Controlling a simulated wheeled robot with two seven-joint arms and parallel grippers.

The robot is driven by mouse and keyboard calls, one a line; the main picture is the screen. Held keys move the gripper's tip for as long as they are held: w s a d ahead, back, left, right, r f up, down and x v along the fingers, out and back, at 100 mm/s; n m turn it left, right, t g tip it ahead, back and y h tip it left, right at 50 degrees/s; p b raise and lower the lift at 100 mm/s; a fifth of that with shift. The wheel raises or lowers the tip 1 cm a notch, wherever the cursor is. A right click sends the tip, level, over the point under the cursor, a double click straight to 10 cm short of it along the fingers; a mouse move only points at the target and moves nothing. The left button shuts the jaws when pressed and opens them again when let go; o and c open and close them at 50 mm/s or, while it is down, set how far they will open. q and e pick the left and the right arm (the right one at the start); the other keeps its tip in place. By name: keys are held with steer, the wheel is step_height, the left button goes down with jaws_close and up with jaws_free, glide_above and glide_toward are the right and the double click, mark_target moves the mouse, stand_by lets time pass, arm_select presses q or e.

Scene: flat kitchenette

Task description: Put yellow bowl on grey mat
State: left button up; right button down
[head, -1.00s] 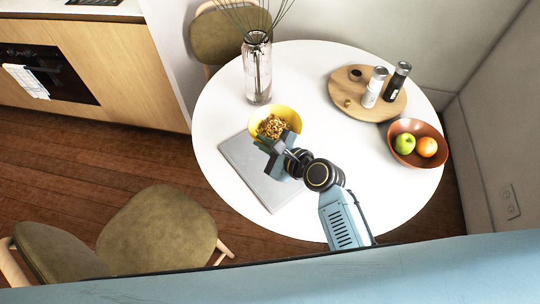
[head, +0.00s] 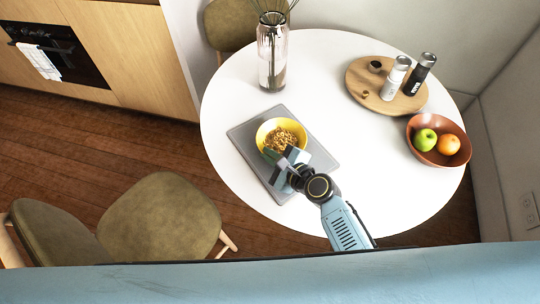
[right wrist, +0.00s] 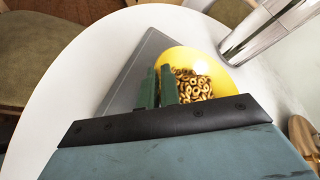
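The yellow bowl (head: 263,133), holding ring-shaped cereal, is over the grey mat (head: 246,132) on the round white table. I cannot tell whether its base touches the mat. My right gripper (head: 288,161) is at the bowl's near rim. In the right wrist view its green fingers (right wrist: 158,88) are close together, one inside the yellow bowl (right wrist: 185,57) and one outside, pinching the rim. The grey mat (right wrist: 128,82) shows beside and below the bowl there. My left gripper is not in view.
A glass vase (head: 271,60) with stems stands behind the mat. A round wooden board (head: 365,88) with two shakers is at the back right, and a brown bowl (head: 459,158) of fruit at the right. The table's right front is clear.

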steer(key=shift+r, duration=0.1)
steer(key=c, duration=1.6)
jaws_free()
steer(key=shift+f, duration=0.2)
steer(key=shift+r, duration=0.25)
steer(key=p+v, duration=0.2)
steer(key=v, duration=1)
steer(key=shift+f, duration=0.1)
